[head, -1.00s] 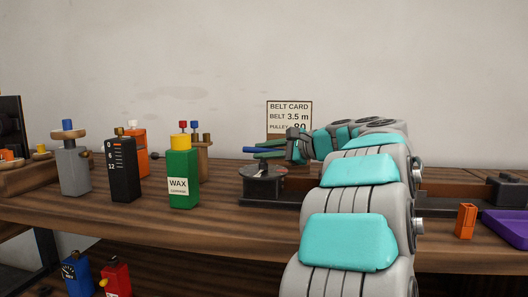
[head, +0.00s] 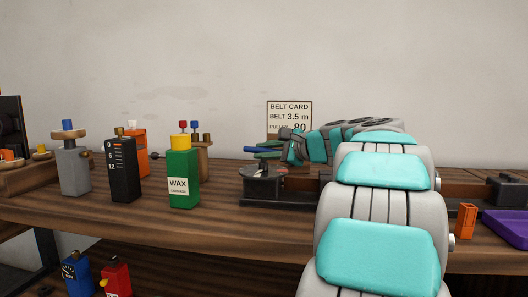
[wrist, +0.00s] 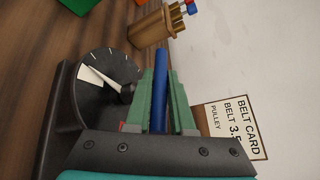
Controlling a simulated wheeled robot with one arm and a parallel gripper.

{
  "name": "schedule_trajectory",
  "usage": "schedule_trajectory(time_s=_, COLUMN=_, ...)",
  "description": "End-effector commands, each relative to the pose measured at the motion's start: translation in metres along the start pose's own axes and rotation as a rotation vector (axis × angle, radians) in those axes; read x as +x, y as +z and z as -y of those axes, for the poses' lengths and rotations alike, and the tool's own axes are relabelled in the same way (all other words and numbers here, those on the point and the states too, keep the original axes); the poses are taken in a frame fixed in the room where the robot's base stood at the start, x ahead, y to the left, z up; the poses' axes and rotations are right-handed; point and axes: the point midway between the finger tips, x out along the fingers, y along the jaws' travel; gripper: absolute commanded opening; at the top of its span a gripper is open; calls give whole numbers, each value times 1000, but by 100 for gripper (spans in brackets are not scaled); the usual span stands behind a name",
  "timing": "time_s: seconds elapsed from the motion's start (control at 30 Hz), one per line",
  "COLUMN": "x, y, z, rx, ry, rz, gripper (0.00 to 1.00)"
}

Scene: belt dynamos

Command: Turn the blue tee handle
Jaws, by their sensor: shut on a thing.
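The blue tee handle (head: 262,149) stands above a round dark dial on the bench. In the wrist view the blue bar (wrist: 160,88) lies between the two green fingers of my gripper (wrist: 160,105). My gripper is shut on it, and it also shows in the head view (head: 268,150). The dial (wrist: 108,90) has white tick marks and a pale pointer (wrist: 105,84). The handle's lower part is mostly hidden by the fingers in the wrist view.
A green WAX block (head: 182,175), a black scaled box (head: 122,170) and a grey block (head: 74,170) stand to the left. A belt card (head: 289,117) is behind. An orange block (head: 465,221) and purple tray (head: 505,223) are at the right.

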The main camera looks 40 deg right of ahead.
Motion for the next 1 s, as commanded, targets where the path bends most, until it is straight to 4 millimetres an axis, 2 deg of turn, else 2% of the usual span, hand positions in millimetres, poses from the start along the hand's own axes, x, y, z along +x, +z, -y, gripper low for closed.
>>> schedule_trajectory(time_s=0.03, x=1, y=4, z=-1, rx=2, ry=-8, rz=-8, gripper=0)
schedule_trajectory(time_s=0.53, x=2, y=3, z=-3, rx=56, ry=-132, rz=-216, gripper=0)
schedule_trajectory(time_s=1.0, x=0, y=1, z=-2, rx=118, ry=-293, rz=-482, gripper=0)
